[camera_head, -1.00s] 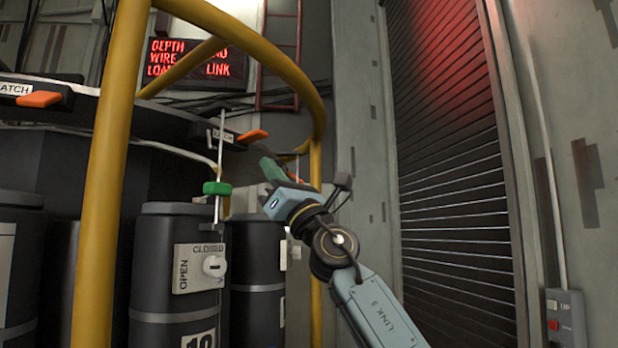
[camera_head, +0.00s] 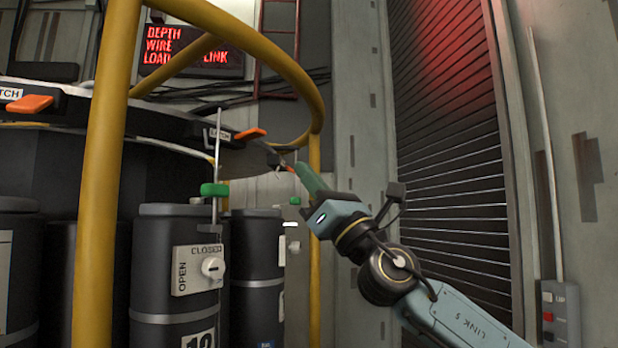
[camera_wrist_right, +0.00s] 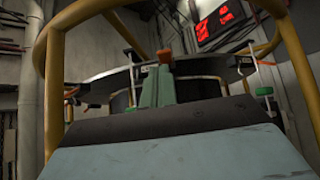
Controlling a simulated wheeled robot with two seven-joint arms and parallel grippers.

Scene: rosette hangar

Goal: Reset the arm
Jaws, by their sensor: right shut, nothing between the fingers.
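My right arm comes in from the lower right in the head view, with its link marked "LINK 5". Its right gripper (camera_head: 302,176) has green fingers, is shut and holds nothing. It points up and to the left, in front of the yellow rail's right post. In the right wrist view the green fingers (camera_wrist_right: 157,88) stand together at the middle, with an orange latch handle (camera_wrist_right: 165,56) seen just above their tips. I cannot tell how far apart they are in depth. My left gripper is not in view.
A yellow rail (camera_head: 100,190) curves around dark canisters (camera_head: 165,265), one with an OPEN/CLOSED dial (camera_head: 212,267). A latched dark ring (camera_head: 150,122) runs above them. A red-lettered sign (camera_head: 190,48) hangs behind. A slatted shutter (camera_head: 445,150) and a switch box (camera_head: 560,312) are at right.

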